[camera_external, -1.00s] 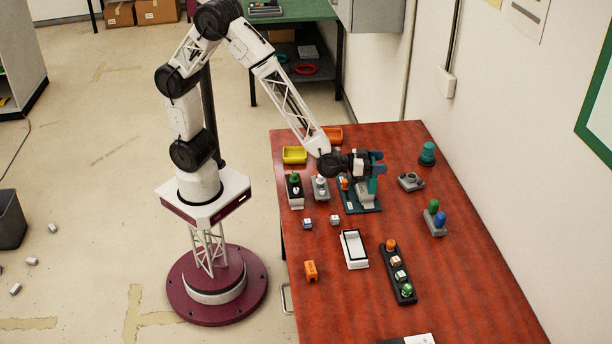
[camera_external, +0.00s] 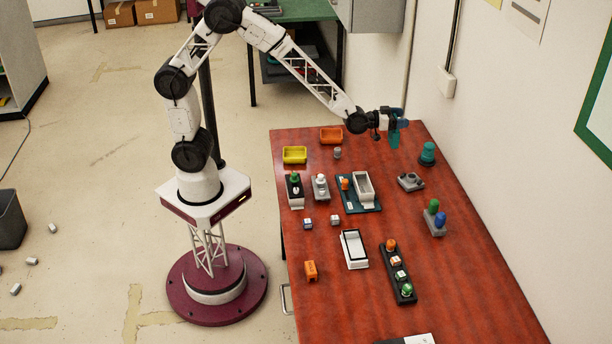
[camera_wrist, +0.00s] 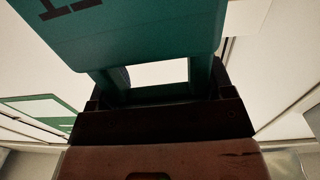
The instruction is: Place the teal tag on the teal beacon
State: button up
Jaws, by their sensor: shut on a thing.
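My gripper (camera_external: 398,124) is raised above the far right part of the red table in the external view. It is shut on the teal tag (camera_external: 394,140), which hangs below the fingers. In the wrist view the teal tag (camera_wrist: 150,35) fills the top middle, with a dark mark at its upper left. The teal beacon (camera_external: 427,154) stands upright on the table near its far right edge. The tag is to the left of the beacon and higher in the picture, apart from it.
A grey device (camera_external: 410,181) and a holder with green and blue knobs (camera_external: 435,220) stand near the right edge. A dark board with a white tray (camera_external: 364,188) lies left of them. Yellow (camera_external: 294,155) and orange (camera_external: 331,135) bins sit at the back. The wall is close on the right.

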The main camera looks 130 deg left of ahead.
jog(key=s+a+r, duration=0.1)
jog(key=s+a, duration=0.1)
jog(key=a, duration=0.3)
jog(key=shift+s+a+r+y, duration=0.2)
jog(key=shift+s+a+y, duration=0.05)
jog(key=shift+a+y, duration=0.05)
jog(key=shift+w, duration=0.15)
jog(key=w+d+f+x, duration=0.1)
jog(key=f+x, duration=0.1)
jog(key=x, duration=1.3)
jog(key=shift+w, duration=0.35)
jog(key=shift+a, duration=0.1)
jog(key=shift+f, duration=1.85)
jog(key=o, duration=1.3)
jog(key=shift+c, duration=0.2)
